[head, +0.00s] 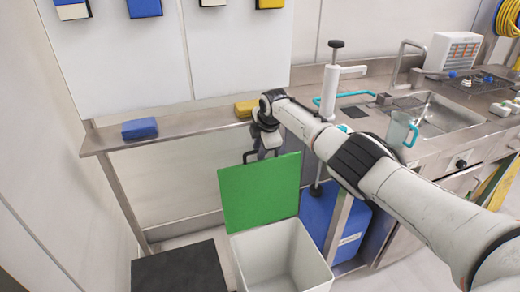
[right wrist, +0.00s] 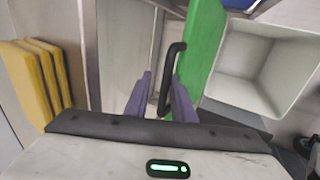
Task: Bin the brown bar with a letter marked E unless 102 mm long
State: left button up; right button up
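No brown bar and no letter E can be made out in either view. The white bin (head: 284,262) stands on the floor with its green lid (head: 262,195) raised at the back. In the right wrist view, the lid (right wrist: 203,50) carries a black handle (right wrist: 168,85). My right gripper (head: 262,150) is at the lid's top edge. In the right wrist view, its purple fingers (right wrist: 160,98) are apart, with the lower part of the handle between them; contact cannot be told. My left gripper is out of view.
A metal shelf (head: 187,132) behind the bin bears a blue block (head: 139,128) and a yellow block (head: 247,107). A black box top (head: 180,270) lies left of the bin. A blue container (head: 335,225) and the sink counter (head: 440,145) are at right.

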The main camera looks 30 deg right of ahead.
jog(key=shift+s+f, duration=0.35)
jog(key=shift+f, duration=0.1)
jog(key=shift+s+r+p, duration=0.1)
jog(key=shift+r+p, duration=0.45)
jog(key=shift+p, duration=0.05)
jog(key=p+v, duration=0.1)
jog(key=v, duration=0.8)
jog(key=shift+r, duration=0.5)
jog(key=shift+w, duration=0.25)
